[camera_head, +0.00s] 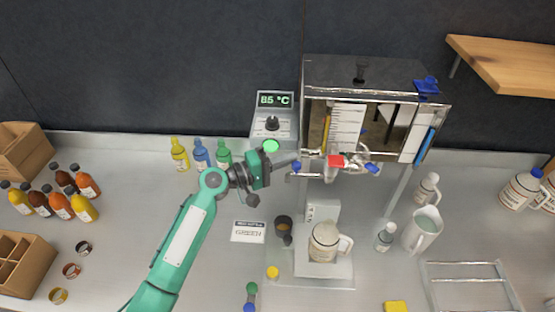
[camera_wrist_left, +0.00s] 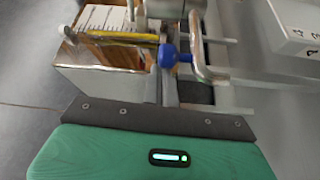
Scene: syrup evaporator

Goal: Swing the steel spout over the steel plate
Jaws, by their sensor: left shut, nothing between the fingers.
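My left gripper (camera_head: 296,160) is shut and empty. Its fingertips are at the front of the steel evaporator, beside a blue knob on its left. The wrist view shows the shut fingers (camera_wrist_left: 168,85) close to the blue knob (camera_wrist_left: 170,56); I cannot tell whether they touch. A bent steel pipe, apparently the spout (camera_wrist_left: 204,55), is just right of the fingers there. In the head view the steel fittings (camera_head: 352,165), with a red part and blue knobs, are small, and the spout's direction is unclear. A flat plate (camera_head: 308,268) lies below, with a white jug (camera_head: 325,243) on it.
The evaporator box (camera_head: 365,75) stands high on thin legs. A temperature display (camera_head: 273,101) stands left of it. A pitcher (camera_head: 422,230) and wire rack (camera_head: 470,285) stand to the right.

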